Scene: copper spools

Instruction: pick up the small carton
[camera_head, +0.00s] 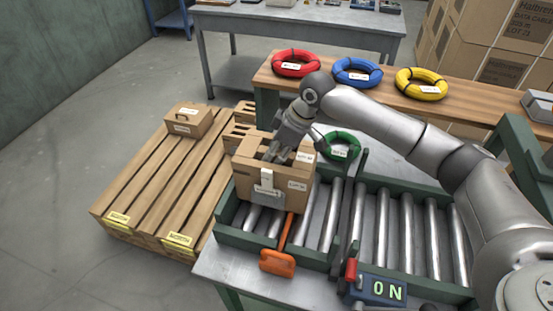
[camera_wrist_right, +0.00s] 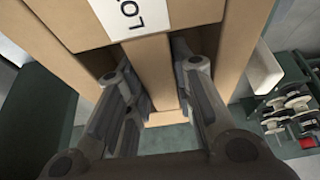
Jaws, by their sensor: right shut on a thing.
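A brown carton (camera_head: 248,184) with white labels is at the left end of the roller conveyor (camera_head: 345,270). My right gripper (camera_head: 277,152) reaches into its top from above. In the right wrist view, the gripper (camera_wrist_right: 155,80) has a finger on each side of a narrow cardboard strip (camera_wrist_right: 155,70) of the carton, and is shut on it. I cannot tell whether the carton touches the rollers. Another carton (camera_head: 188,121), with a handle slot on top, sits on the wooden pallet (camera_head: 140,185) at the left. My left gripper is not in view.
More cartons (camera_head: 243,113) stand at the pallet's right edge, partly hidden. Red (camera_head: 296,63), blue (camera_head: 357,72) and yellow (camera_head: 420,84) coils lie on a wooden bench behind. A green coil (camera_head: 340,146) is near the carton.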

